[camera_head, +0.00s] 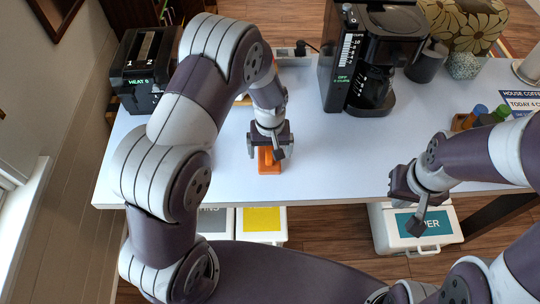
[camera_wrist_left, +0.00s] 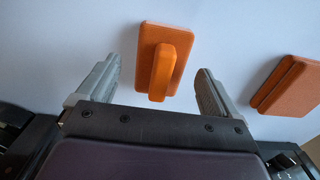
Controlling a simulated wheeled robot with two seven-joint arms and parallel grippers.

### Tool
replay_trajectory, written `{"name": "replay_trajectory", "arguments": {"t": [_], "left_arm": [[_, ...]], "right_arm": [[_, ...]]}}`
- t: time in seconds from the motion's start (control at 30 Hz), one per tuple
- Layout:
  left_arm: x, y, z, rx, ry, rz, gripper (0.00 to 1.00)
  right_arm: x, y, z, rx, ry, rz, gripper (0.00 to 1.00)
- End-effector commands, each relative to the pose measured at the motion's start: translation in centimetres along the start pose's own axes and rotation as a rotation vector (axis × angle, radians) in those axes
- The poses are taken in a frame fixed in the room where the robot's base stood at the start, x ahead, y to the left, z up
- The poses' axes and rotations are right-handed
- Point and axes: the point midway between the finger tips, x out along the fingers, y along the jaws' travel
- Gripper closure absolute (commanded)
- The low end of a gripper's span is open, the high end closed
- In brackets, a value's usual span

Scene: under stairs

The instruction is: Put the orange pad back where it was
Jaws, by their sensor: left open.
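An orange pad (camera_head: 268,163) with a raised grip lies on the pale table near its front edge. My left gripper (camera_head: 270,150) is above it, pointing down. In the left wrist view the orange pad (camera_wrist_left: 180,45) shows between and beyond the two spread fingers, with a gap on each side of its grip. The gripper is open and empty. A second, browner orange pad (camera_wrist_left: 290,85) lies to the right in that view. My right gripper (camera_head: 415,212) hangs by the table's front edge; whether its fingers are apart is unclear.
On the white table (camera_head: 330,165) stand a black toaster (camera_head: 145,65) at the left and a coffee maker (camera_head: 372,60) at the back. Small jars (camera_head: 478,114) and a sign (camera_head: 522,102) are at the right. Bins (camera_head: 262,222) stand below the front edge. The table's middle is clear.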

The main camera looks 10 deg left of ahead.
Motion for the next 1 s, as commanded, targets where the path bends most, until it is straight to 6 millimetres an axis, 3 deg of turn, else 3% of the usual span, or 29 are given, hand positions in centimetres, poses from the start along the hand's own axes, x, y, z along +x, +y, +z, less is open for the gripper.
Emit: {"name": "replay_trajectory", "arguments": {"t": [0.2,0.43,0.6,0.8,1.0], "left_arm": [[-5.4,0.1,-0.1,0.000,0.006,0.003,0.06],[-8.8,-0.5,0.3,0.011,0.006,0.003,0.06],[-11.5,-5.2,5.1,0.147,0.059,0.020,0.06],[-12.3,-9.1,10.7,0.286,0.117,0.022,0.06],[-12.2,-9.4,11.3,0.304,0.120,0.020,0.06]], "right_arm": [[1.4,0.0,0.2,0.000,0.000,0.000,1.00],[1.7,0.0,0.2,0.000,0.000,0.000,1.00],[1.7,0.0,0.2,0.000,0.000,0.000,1.00],[1.7,0.0,0.2,0.000,0.000,0.000,1.00],[1.7,0.0,0.2,0.000,0.000,0.000,1.00]]}}
